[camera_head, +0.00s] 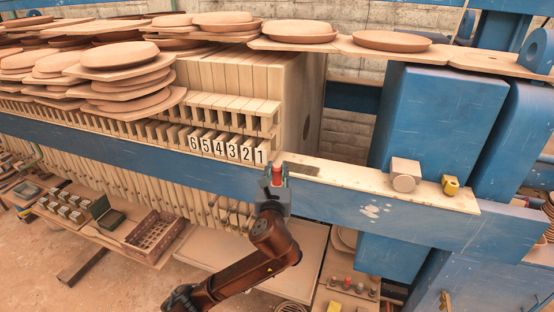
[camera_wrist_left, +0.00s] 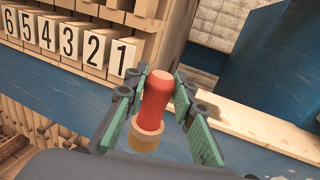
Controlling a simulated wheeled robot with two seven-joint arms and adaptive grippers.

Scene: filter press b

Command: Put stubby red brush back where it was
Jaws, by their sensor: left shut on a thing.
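The stubby red brush (camera_wrist_left: 157,102) is in the grip of my left gripper (camera_wrist_left: 158,105), with its red handle between the green-padded fingers and a tan band at its lower end. In the head view the brush (camera_head: 276,176) is a small red spot between the fingers of the left gripper (camera_head: 276,175). The gripper is at the blue beam, just right of the plate numbered 1. Whether the brush touches the ledge I cannot tell. My right gripper is not in view.
A wooden ledge (camera_head: 385,187) runs along the blue beam (camera_head: 350,206). A tan block with a round face (camera_head: 405,175) and a yellow item (camera_head: 450,185) stand at its right. Numbered press plates (camera_head: 228,149) are at the left. Below are a brown crate (camera_head: 154,236) and a shelf with knobs (camera_head: 345,296).

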